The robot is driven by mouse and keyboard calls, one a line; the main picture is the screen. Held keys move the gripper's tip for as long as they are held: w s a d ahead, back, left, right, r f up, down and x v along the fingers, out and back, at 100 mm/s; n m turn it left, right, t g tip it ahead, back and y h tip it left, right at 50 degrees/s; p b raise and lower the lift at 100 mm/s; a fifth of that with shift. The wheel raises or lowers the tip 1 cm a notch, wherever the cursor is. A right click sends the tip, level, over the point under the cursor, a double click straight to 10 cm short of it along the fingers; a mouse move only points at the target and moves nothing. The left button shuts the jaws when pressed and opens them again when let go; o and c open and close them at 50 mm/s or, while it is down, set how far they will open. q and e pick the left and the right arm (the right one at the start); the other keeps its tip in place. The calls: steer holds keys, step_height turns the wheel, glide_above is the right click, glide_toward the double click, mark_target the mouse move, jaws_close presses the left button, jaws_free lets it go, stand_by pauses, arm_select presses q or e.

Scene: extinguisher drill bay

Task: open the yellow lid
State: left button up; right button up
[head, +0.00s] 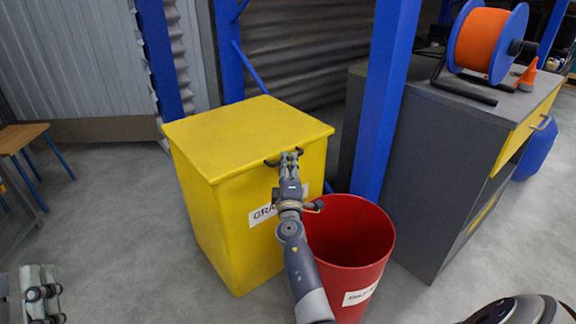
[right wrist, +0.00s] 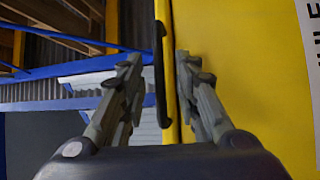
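The yellow lid (head: 248,135) lies shut on top of a tall yellow bin (head: 212,215). A black bar handle is on the lid's front edge; it shows upright in the right wrist view (right wrist: 161,75). My right gripper (head: 290,155) is at this handle in the head view and hides its middle. In the right wrist view its two fingers are apart, one on each side of the handle, with visible gaps. My left gripper (head: 40,290) is at the lower left of the head view, far from the bin; its fingers are partly cut off by the frame.
A red open bucket (head: 345,285) stands right of my right arm, close to the yellow bin. A blue post (head: 385,100) and a grey cabinet (head: 435,175) with an orange hose reel (head: 482,40) are further right.

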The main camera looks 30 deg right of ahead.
steer(key=shift+w+d, duration=0.25)
steer(key=shift+w, duration=0.2)
jaws_close()
steer(key=shift+r, duration=0.15)
